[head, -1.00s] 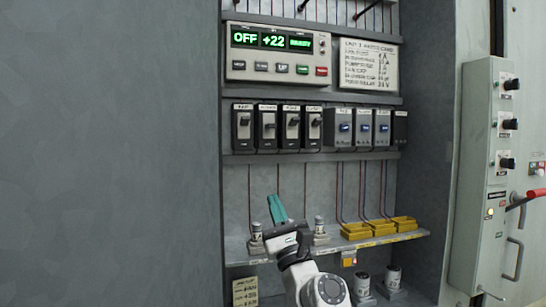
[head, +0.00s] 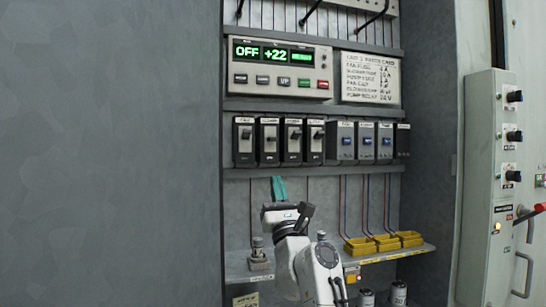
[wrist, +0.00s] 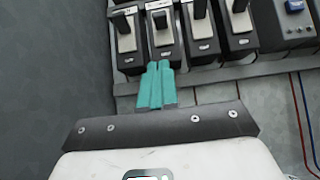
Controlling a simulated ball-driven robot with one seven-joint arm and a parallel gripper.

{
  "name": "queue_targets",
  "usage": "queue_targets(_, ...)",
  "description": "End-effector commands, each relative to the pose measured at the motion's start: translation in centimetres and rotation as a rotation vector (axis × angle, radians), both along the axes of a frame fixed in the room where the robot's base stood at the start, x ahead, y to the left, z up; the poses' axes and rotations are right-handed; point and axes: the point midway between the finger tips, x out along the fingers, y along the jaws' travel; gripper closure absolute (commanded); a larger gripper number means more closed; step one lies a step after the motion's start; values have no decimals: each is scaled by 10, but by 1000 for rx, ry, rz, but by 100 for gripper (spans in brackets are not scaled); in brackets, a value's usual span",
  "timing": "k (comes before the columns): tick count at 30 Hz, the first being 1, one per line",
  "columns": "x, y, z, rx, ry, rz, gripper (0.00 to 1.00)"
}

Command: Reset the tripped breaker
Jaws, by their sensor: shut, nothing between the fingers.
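A row of black breakers hangs on the back wall of the cabinet. The first breaker (head: 244,152), third breaker (head: 291,153) and fourth breaker (head: 314,153) have levers that look raised. My gripper (head: 277,178) has teal fingers, shut and empty, just below the second breaker. In the wrist view my gripper (wrist: 159,66) points at that breaker's lower edge; contact cannot be told.
Blue-switched modules (head: 365,150) continue the row rightward. A control unit (head: 280,70) above reads OFF and +22, beside a printed card (head: 370,77). Yellow trays (head: 384,243) stand on a shelf below. A grey wall (head: 110,150) fills the left; a knobbed box (head: 490,180) stands right.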

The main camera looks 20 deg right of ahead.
Motion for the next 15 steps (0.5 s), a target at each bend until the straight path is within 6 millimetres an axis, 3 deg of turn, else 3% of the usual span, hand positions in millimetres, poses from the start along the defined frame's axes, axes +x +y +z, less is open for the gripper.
queue_targets(9, 33, 0, 32, 1, -1, 1, 100)
queue_targets(15, 38, -1, 63, -3, -1, -1, 100)
